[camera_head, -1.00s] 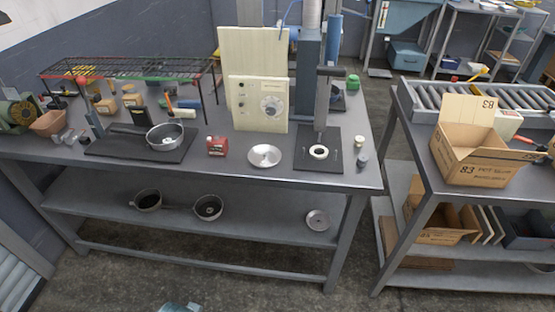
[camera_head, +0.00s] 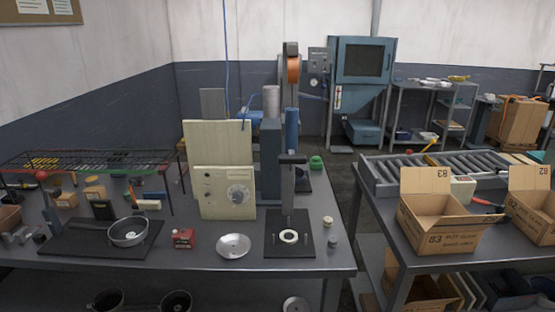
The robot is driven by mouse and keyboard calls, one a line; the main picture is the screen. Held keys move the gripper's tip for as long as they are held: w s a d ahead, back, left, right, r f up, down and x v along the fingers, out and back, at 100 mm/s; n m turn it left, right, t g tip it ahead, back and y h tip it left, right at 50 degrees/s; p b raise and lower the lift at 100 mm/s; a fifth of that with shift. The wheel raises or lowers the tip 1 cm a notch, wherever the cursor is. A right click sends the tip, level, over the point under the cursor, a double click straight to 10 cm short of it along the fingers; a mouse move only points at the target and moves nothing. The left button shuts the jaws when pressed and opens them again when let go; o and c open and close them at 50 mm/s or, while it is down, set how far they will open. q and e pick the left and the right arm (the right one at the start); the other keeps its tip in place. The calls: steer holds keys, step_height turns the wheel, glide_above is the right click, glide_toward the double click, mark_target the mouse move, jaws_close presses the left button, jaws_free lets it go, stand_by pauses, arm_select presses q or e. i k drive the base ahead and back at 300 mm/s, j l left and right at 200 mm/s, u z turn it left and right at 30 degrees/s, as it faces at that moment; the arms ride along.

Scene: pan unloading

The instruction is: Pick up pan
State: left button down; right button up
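A pan (camera_head: 128,232) with a grey bowl and a dark handle sits on a black mat (camera_head: 70,243) at the left of the workbench. The handle runs to the left from the bowl. Small contents in the bowl are too small to make out. Two more dark pans, one at the lower left (camera_head: 108,300) and one beside it (camera_head: 176,301), sit on the shelf below and are cut off by the picture's bottom edge. Neither of my grippers is in view.
Open cardboard boxes (camera_head: 440,225) sit on the right-hand table, with a floor gap between the tables.

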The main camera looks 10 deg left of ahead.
mark_target(128, 231)
steer(key=u, duration=1.3)
